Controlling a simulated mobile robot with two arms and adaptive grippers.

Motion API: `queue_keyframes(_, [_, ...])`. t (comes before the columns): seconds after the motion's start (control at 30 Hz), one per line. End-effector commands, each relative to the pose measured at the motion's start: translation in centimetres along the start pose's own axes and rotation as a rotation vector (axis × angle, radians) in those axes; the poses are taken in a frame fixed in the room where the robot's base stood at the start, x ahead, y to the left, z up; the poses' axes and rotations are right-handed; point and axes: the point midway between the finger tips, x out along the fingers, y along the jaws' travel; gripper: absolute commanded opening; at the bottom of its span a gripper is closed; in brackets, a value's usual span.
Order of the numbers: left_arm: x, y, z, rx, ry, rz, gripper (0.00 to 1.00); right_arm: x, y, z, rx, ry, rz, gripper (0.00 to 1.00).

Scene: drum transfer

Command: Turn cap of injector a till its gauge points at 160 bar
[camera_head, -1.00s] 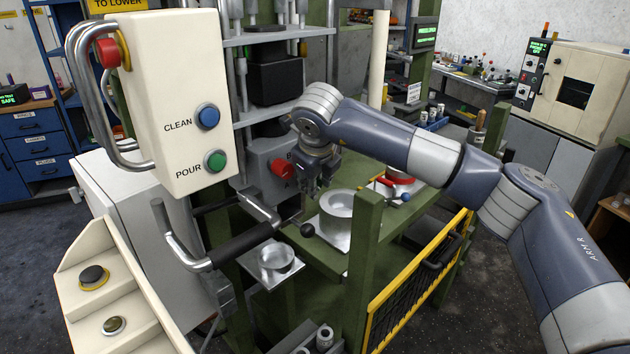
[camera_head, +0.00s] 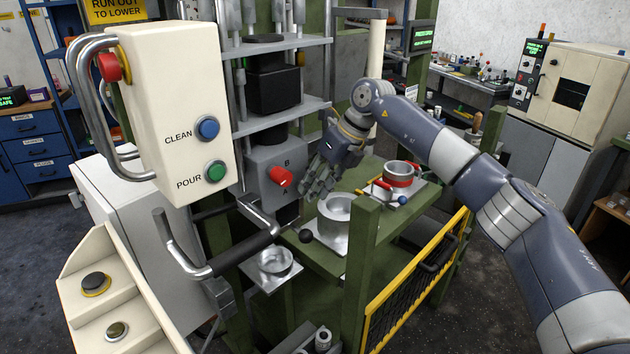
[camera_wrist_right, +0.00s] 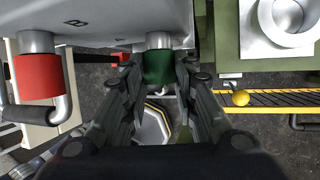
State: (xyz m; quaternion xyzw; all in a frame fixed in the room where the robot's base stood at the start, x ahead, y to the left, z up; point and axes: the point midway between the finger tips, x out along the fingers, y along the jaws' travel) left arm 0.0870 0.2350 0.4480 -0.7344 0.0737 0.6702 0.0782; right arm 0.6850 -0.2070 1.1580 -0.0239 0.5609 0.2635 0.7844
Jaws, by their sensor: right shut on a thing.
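In the right wrist view, a dark green round cap (camera_wrist_right: 158,68) on a metal stem sits between the fingers of my right gripper (camera_wrist_right: 160,92), which is shut on it. In the head view my right gripper (camera_head: 316,182) is at the right side of the grey block (camera_head: 262,163), and its fingers hide the green cap. A red knob (camera_head: 281,176) is on the block's front between the letters A and B. It also shows in the wrist view (camera_wrist_right: 40,77), left of the gripper. I cannot make out a gauge or its pointer. My left gripper is not in view.
A pale control box (camera_head: 185,95) with CLEAN and POUR buttons stands at left. A black-gripped handle (camera_head: 245,250) crosses in front. A metal cup (camera_head: 335,212) and a red-banded cup (camera_head: 399,174) stand near the gripper. A green post (camera_head: 362,255) is close by.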

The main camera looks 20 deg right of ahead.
Motion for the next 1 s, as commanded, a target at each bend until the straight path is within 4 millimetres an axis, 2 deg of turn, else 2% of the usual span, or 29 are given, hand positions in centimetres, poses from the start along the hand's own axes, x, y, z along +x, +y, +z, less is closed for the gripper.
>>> queue_keyframes(0.1, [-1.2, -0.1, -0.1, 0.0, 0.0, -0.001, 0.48, -0.3, -0.2, 0.2, 0.05, -0.002, 0.104, 0.02])
queue_keyframes(0.27, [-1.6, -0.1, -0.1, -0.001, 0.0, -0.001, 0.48, -0.1, -0.5, 0.2, 0.101, -0.005, 0.233, 0.02])
queue_keyframes(0.5, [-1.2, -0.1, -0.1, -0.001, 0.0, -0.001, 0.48, 0.1, -0.7, 0.1, 0.15, -0.005, 0.357, 0.02])
queue_keyframes(1.0, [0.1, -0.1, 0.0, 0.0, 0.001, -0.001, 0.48, 0.2, -0.9, 0.0, 0.205, -0.006, 0.491, 0.02])
